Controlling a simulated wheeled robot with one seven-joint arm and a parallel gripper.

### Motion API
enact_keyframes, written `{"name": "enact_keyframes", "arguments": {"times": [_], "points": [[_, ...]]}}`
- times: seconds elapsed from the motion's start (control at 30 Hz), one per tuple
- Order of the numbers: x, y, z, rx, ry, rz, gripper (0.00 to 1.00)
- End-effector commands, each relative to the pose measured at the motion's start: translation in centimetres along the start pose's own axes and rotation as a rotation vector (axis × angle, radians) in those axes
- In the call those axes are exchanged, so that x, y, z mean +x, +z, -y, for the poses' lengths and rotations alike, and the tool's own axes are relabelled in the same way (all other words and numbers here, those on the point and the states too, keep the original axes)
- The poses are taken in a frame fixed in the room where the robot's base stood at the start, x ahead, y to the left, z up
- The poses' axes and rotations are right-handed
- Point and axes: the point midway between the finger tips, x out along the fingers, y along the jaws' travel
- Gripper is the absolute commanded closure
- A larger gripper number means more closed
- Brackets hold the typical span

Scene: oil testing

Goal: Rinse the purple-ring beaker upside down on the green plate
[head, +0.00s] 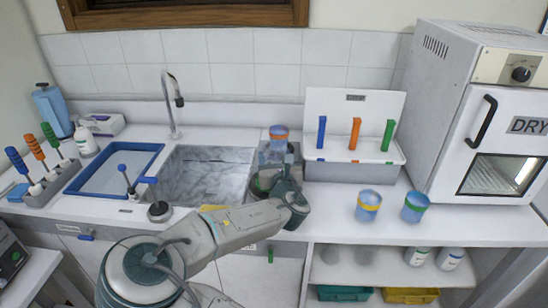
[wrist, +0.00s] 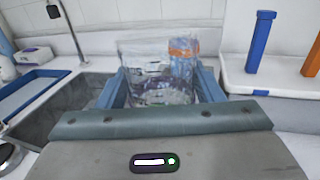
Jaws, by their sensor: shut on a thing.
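My gripper (head: 279,174) is over the counter between the sink and the white rack. In the wrist view its blue fingers (wrist: 160,92) are shut on a clear beaker (wrist: 150,72), one finger on each side. Purple shows around the lower part of this beaker; its mouth and base are hard to make out. In the head view the gripper mostly hides it. The green plate (head: 260,186) shows only as a dark green round edge beside the gripper. I cannot tell whether the beaker touches it.
An orange-ring beaker (head: 279,132) stands close behind the held one. The sink (head: 205,178) is to the left. The rack (head: 350,172) with colored sticks is to the right. Yellow-ring (head: 369,199) and green-ring (head: 415,207) beakers stand on the right counter, before the dryer (head: 475,110).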

Motion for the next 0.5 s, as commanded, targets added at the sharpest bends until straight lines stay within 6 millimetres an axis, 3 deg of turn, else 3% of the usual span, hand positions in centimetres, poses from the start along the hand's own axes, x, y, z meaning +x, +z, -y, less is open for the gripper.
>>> {"name": "enact_keyframes", "arguments": {"times": [0.5], "points": [[0.0, 4.3, 0.0, -0.001, 0.001, 0.002, 0.62]]}}
